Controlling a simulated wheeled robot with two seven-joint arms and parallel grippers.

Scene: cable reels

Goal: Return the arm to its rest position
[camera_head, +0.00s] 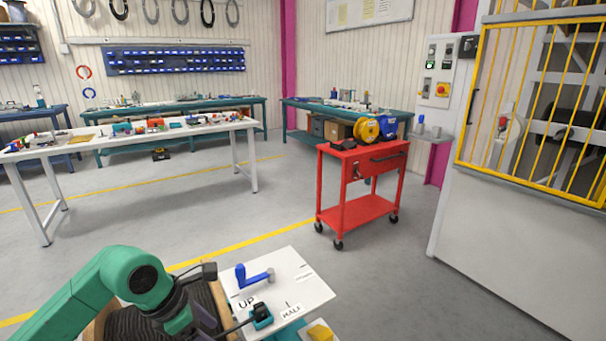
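My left arm (138,275), green with dark joints, comes in from the lower left and bends down at the bottom of the view. My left gripper (206,318) is at its dark end, over a reel wound with dark cable (143,325). Its fingertips do not show clearly, so I cannot tell if it is open or shut, or if it touches the reel. Right of it is a white panel (302,283) marked "UP" and "HALF", with a blue crank handle (241,276) and a teal block with a black top (261,315). My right gripper is not in view.
A red wheeled cart (358,212) stands beyond the panel, with a yellow reel (366,131) and a blue reel (388,126) on top. A white table (190,132) stands at left. A yellow-barred cage (535,110) stands at right. The floor between is clear.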

